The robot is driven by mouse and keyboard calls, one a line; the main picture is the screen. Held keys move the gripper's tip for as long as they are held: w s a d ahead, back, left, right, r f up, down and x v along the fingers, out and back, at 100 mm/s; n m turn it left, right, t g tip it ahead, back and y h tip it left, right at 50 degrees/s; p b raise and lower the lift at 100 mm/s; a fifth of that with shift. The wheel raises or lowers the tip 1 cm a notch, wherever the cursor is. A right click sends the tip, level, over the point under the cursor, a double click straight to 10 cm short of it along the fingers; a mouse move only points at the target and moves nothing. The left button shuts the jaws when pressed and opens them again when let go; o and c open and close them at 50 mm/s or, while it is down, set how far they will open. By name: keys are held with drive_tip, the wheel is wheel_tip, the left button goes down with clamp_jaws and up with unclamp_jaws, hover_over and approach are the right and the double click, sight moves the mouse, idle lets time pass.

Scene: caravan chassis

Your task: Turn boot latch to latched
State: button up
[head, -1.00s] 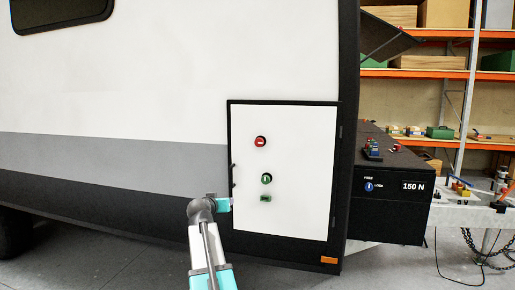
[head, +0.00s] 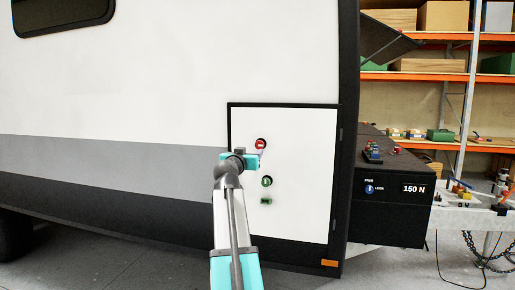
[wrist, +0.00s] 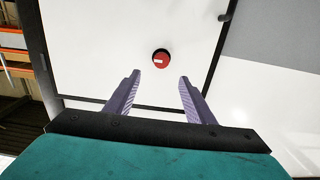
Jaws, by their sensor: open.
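A white boot door (head: 300,200) with a black frame is set in the caravan's side. It carries a round red knob (head: 261,144) with a pale bar, and below it a round green knob (head: 267,181). I cannot tell which of these is the boot latch. My gripper (head: 261,154) is in front of the door, just below the red knob in the head view. In the wrist view my gripper (wrist: 158,76) is open and empty, and the red knob (wrist: 161,58) shows beyond and between the fingertips, apparently apart from them. The pale bar lies roughly level there.
A small green plate (head: 266,201) sits below the green knob. A dark handle (wrist: 225,17) shows at the door's edge in the wrist view. A black box (head: 392,205) with a blue knob and a "150 N" display stands at right. Shelves stand behind. The door face is otherwise clear.

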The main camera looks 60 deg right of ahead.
sight(260, 145)
drive_tip(key=shift+d, duration=0.1)
drive_tip(key=shift+p+x, duration=2.05)
drive_tip(key=shift+x, duration=4.75)
